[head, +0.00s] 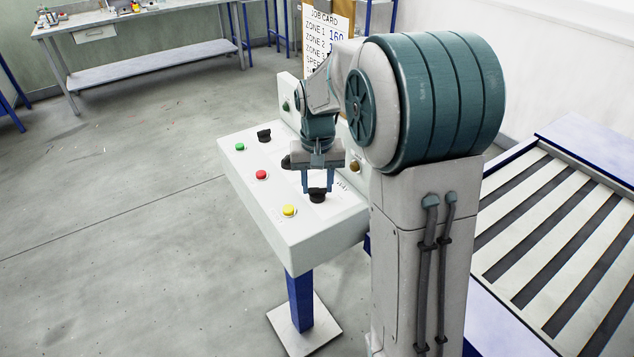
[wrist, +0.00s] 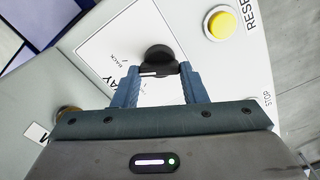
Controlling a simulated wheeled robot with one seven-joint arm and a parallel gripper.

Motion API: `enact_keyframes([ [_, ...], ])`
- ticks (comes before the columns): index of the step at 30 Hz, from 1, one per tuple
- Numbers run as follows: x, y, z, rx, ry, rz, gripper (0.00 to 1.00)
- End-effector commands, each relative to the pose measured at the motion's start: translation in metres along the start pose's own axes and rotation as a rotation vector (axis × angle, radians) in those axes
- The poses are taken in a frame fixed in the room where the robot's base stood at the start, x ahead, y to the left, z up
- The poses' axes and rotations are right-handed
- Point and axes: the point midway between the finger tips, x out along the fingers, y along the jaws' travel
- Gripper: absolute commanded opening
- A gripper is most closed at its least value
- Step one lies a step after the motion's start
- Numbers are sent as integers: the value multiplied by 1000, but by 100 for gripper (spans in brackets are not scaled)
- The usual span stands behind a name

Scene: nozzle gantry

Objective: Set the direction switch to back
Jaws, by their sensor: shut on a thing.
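The direction switch (wrist: 158,60) is a black rotary knob on a white label plate of the control console. In the wrist view the word BACK shows on the plate to the left of the knob, and part of another word lies below it. My gripper (wrist: 159,72) is shut on the knob's handle, with one finger on each side. A white line shows on the handle between the fingertips. In the head view the knob (head: 318,196) is under my gripper (head: 318,190) near the console's front right. The fingers hide part of the plate's lettering.
The console (head: 270,215) also carries a yellow button (head: 289,211), a red button (head: 262,175), a green button (head: 239,147) and another black knob (head: 264,135). A job card (head: 328,22) stands behind. A slatted roller bed (head: 560,230) is at the right. The floor at left is clear.

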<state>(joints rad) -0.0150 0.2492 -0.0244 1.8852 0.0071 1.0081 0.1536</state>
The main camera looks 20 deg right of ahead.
Motion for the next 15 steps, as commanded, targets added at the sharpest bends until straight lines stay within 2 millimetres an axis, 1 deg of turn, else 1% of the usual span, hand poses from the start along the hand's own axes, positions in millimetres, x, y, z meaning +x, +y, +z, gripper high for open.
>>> enact_keyframes([
  [6,-1,0,-1,50,4,-1,16],
  [15,-2,0,-1,61,5,-1,16],
])
